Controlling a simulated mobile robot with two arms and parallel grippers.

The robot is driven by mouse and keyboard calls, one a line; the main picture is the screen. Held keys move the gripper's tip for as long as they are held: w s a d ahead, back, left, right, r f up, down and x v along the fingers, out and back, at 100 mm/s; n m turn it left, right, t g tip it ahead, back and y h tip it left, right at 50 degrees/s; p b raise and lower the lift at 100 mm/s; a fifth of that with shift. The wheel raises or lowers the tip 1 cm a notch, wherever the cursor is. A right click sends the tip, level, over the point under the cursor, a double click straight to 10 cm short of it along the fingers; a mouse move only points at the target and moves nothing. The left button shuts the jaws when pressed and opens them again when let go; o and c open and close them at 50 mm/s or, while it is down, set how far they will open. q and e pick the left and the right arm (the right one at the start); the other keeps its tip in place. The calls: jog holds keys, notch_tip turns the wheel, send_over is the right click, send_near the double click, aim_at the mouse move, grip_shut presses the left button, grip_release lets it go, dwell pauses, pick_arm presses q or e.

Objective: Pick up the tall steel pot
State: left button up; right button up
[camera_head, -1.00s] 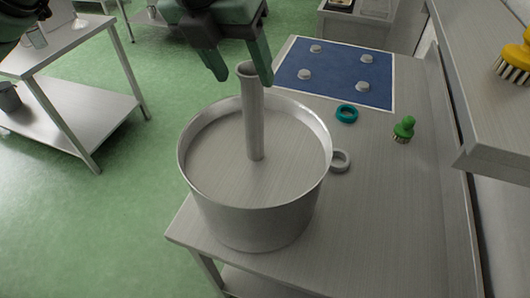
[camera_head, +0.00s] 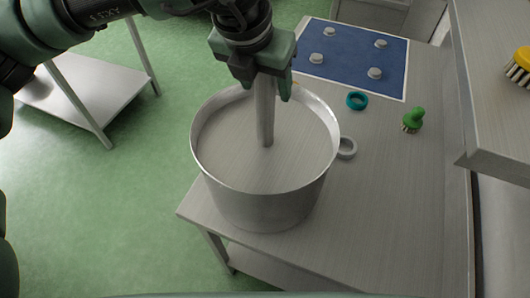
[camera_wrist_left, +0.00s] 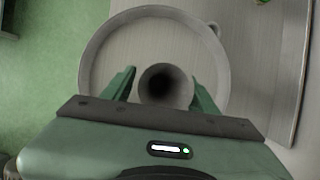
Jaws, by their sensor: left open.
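A wide steel pot (camera_head: 265,205) stands upright on the front left part of a steel table. A tall hollow steel tube (camera_head: 265,120) rises from the middle of the pot, above its rim. My left gripper (camera_head: 266,88) is open over the pot, with its fingers on either side of the tube's upper end, pointing down. In the left wrist view, the tube's dark round mouth (camera_wrist_left: 166,86) lies between the two fingers (camera_wrist_left: 162,95), and the pot's rim (camera_wrist_left: 88,62) circles both. The gripper hides the tube's top in the head view. My right gripper is not in view.
A shelf stands at right with a yellow brush (camera_head: 520,66).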

pick_arm(q)
grip_shut()
jog(key=shift+w+r, duration=0.15)
